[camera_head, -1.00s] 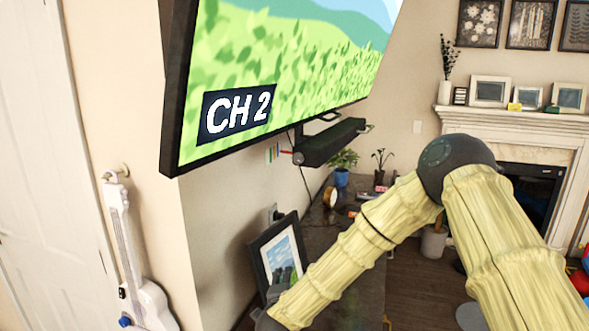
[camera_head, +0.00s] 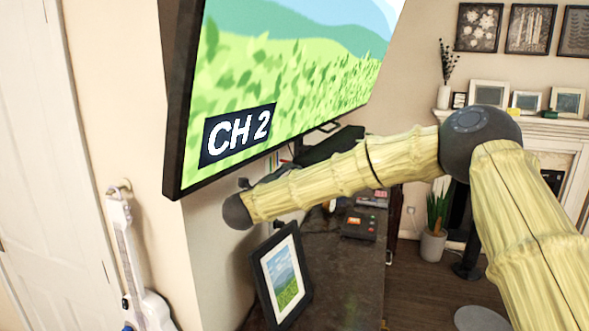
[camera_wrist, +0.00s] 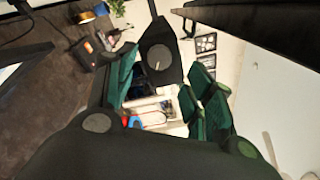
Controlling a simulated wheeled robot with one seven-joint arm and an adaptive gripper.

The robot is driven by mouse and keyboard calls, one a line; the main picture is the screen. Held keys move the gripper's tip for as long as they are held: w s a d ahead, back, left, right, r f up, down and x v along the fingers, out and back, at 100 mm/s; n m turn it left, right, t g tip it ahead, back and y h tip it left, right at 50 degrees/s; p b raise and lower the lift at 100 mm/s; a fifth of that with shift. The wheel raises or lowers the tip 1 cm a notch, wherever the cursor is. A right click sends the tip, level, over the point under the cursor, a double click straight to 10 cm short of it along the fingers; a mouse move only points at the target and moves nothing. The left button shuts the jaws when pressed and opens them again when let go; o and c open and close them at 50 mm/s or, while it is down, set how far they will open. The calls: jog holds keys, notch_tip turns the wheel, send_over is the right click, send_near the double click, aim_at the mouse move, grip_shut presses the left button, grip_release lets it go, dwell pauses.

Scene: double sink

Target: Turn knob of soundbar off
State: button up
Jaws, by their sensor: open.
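The black soundbar (camera_head: 331,144) hangs under the TV in the head view, partly hidden by my arm. In the wrist view the soundbar's end (camera_wrist: 148,34) faces me, with a round dark knob (camera_wrist: 158,58) bearing a pale line. My gripper (camera_wrist: 163,77) is open, with green-padded fingers on either side of the knob in the picture. The fingers appear short of the knob, and I see no contact. In the head view my forearm and wrist hide most of the gripper, close below the TV.
The TV (camera_head: 290,80) showing "CH 2" is just above my wrist. A framed picture (camera_head: 281,272) stands below on the dark cabinet (camera_head: 345,270), with a black-and-red device (camera_head: 359,224) farther back. A potted plant (camera_head: 434,240) stands on the floor.

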jog(key=shift+p+x, duration=1.1)
jog(key=shift+x, duration=1.55)
jog(key=c, duration=1)
